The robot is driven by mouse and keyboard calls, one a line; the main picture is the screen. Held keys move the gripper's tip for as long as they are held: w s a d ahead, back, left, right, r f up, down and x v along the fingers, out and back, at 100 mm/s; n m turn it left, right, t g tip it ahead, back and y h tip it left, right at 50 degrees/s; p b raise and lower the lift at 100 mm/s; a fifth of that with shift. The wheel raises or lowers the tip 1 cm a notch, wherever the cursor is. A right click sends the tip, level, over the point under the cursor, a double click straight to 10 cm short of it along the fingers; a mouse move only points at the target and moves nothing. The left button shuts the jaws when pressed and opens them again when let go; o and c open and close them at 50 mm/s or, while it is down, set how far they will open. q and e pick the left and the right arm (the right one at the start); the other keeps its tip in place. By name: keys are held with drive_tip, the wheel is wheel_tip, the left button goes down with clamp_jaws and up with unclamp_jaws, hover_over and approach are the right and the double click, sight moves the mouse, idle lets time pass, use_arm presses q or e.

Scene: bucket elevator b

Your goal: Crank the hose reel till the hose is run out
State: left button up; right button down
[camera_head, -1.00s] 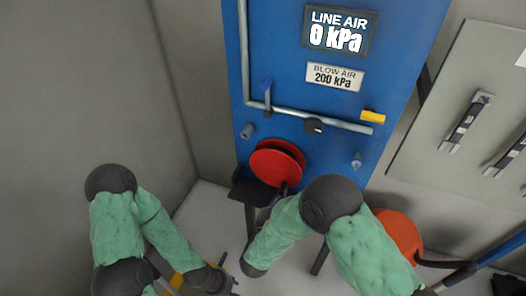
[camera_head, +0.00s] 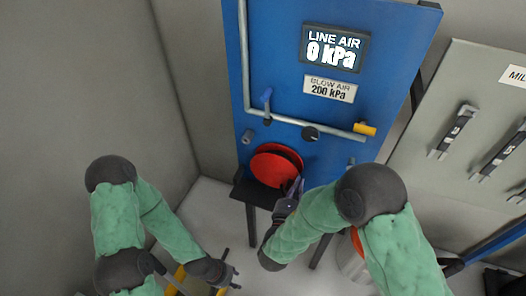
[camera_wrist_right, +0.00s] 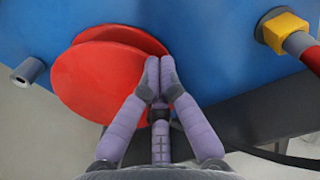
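The red hose reel (camera_head: 275,164) sits low on the blue panel, above a dark shelf. It fills the upper left of the right wrist view (camera_wrist_right: 95,80), with two red discs showing. My right gripper (camera_head: 297,186) is at the lower right edge of the reel. In the right wrist view its purple fingers (camera_wrist_right: 159,78) come together at the tips, in front of the reel's right edge. No crank handle can be made out; the fingers may hide it. My left gripper (camera_head: 236,277) hangs low, away from the reel, near the floor; its fingers are too small to read.
The blue panel (camera_head: 290,60) carries a pipe, a blue-handled valve (camera_head: 267,97), a yellow fitting (camera_head: 365,129) and a display (camera_head: 334,47) reading LINE AIR 0 kPa. A yellow fitting with a red hose (camera_wrist_right: 285,33) is right of the reel. A grey board (camera_head: 465,130) stands right.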

sight(277, 163)
drive_tip(key=r, duration=0.1)
drive_tip(key=r+p, duration=0.1)
drive_tip(key=a+r+p, duration=0.1)
drive_tip(key=shift+w+a+r, duration=0.1)
drive_tip(key=shift+w+r, duration=0.15)
drive_tip(key=shift+r, duration=0.05)
drive_tip(key=shift+w+a+r+p, duration=0.2)
drive_tip(key=shift+a+r+p, duration=0.1)
drive_tip(key=shift+a+r, duration=0.2)
drive_tip(key=shift+w+a+r+p, duration=0.15)
drive_tip(key=shift+a+r+p, duration=0.2)
drive_tip(key=shift+r, duration=0.25)
drive_tip(key=a, duration=0.1)
drive_tip(key=w+a+r, duration=0.1)
drive_tip(key=a, duration=0.1)
drive_tip(key=shift+w+a+r, duration=0.2)
drive_tip(key=shift+a+r, duration=0.1)
drive_tip(key=shift+r, duration=0.1)
drive_tip(key=c, duration=0.6)
unclamp_jaws()
drive_tip(key=shift+c, duration=0.2)
drive_tip(key=p+v, duration=0.1)
drive_tip(key=v, duration=0.6)
drive_tip(key=shift+d, duration=0.1)
